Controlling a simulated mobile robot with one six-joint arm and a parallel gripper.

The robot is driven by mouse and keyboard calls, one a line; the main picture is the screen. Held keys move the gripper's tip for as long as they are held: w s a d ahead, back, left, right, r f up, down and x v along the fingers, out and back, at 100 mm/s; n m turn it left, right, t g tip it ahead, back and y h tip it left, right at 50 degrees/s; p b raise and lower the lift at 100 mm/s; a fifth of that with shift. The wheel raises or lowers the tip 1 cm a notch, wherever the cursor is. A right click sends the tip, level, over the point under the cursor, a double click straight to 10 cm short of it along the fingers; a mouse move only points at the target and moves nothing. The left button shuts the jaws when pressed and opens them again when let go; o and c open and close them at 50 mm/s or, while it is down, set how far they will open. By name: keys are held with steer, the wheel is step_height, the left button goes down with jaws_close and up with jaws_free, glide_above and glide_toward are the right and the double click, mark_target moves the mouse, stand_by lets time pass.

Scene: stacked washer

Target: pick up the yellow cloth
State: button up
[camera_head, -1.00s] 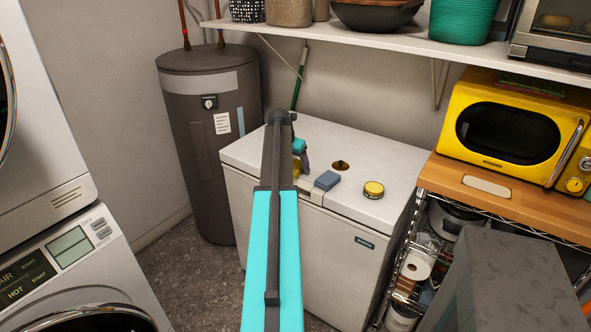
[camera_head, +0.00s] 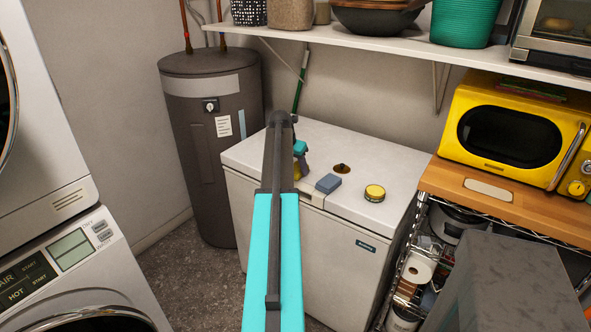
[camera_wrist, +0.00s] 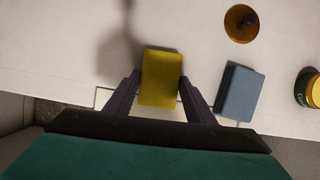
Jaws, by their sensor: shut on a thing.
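The yellow cloth (camera_wrist: 161,76) is a flat, block-like rectangle between the two fingers of my gripper (camera_wrist: 159,88) in the wrist view. My gripper is shut on it, with a finger on each side. In the head view my arm hides most of my gripper, and a little yellow (camera_head: 297,171) shows beside it above the white chest's top. I cannot tell whether the cloth still touches the chest.
The white chest (camera_head: 335,235) also bears a blue-grey sponge (camera_head: 328,183), a yellow-topped tin (camera_head: 374,193) and a small round orange-brown item (camera_head: 341,168). A grey tank (camera_head: 212,140) stands left, a yellow microwave (camera_head: 512,130) right. A shelf (camera_head: 400,45) hangs above.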

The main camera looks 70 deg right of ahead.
mark_target(298, 167)
steer(key=shift+r+b, duration=0.5)
steer(key=shift+r, duration=0.95)
steer(key=shift+s+a+r, duration=0.1)
steer(key=shift+a+r, duration=0.05)
steer(key=shift+a, duration=0.1)
steer(key=s+a+b, duration=0.1)
steer(key=s+a, duration=0.1)
steer(key=a, duration=0.5)
steer(key=s+a+r+b, duration=0.1)
steer(key=s+a, duration=0.2)
steer(key=a, duration=0.4)
steer(key=shift+a+r, duration=0.25)
steer(key=shift+a, duration=0.05)
steer(key=o, duration=0.4)
steer(key=c, duration=0.3)
step_height(298, 167, up, 12)
steer(key=p, duration=1.1)
steer(key=shift+r+p, duration=0.1)
steer(key=shift+p, duration=0.25)
